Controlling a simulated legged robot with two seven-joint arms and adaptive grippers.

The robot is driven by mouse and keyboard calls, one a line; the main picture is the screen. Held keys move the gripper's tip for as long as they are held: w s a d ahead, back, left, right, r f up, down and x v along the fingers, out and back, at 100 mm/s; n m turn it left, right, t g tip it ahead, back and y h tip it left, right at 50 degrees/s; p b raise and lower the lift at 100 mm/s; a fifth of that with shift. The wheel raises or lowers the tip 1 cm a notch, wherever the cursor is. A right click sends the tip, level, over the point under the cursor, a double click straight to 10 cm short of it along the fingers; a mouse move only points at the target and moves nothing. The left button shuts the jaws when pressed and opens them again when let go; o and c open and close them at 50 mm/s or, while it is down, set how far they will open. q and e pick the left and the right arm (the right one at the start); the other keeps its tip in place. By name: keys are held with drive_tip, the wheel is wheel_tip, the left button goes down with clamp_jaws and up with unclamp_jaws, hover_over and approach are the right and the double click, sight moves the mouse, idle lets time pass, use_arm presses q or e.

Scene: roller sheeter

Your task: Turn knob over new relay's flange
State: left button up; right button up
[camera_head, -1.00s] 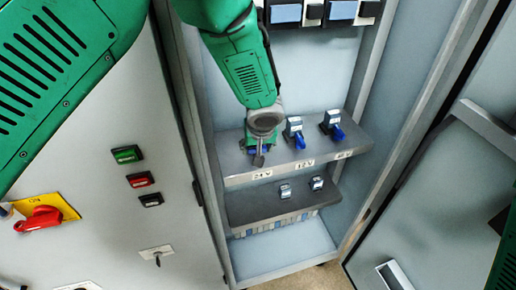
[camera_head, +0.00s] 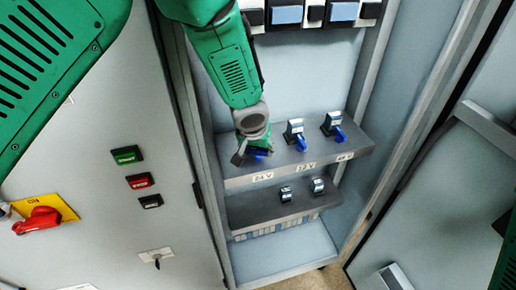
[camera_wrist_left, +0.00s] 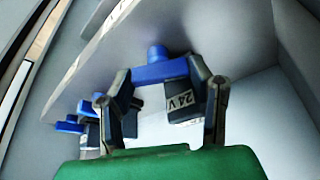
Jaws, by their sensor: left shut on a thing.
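My left gripper (camera_head: 250,153) is at the leftmost place on the upper shelf, above the 24 V label. In the left wrist view its two fingers (camera_wrist_left: 163,85) sit at either end of a blue knob (camera_wrist_left: 160,72) and are shut on it. A relay marked 24 V (camera_wrist_left: 180,100) shows between the fingers, just by the knob. In the head view the gripper mostly hides this relay, and only a bit of blue shows. The knob's seating over the flange is hard to tell. My right gripper is out of view.
Two more relays with blue knobs, the middle one (camera_head: 295,133) and the right one (camera_head: 333,126), stand on the upper shelf (camera_head: 240,183). Two small relays (camera_head: 286,194) sit on the lower shelf. A panel with a red switch (camera_head: 38,220) is at left; an open door (camera_head: 440,190) is at right.

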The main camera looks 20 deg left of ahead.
use_arm(q)
drive_tip(key=o, duration=1.2)
drive_tip(key=shift+c, duration=0.2)
drive_tip(key=shift+d, duration=0.1)
drive_tip(key=shift+r, duration=0.1)
drive_tip(key=v, duration=1.1)
drive_tip(key=shift+r, duration=0.35)
drive_tip(key=shift+s, duration=0.15)
drive_tip(key=shift+c, duration=0.5)
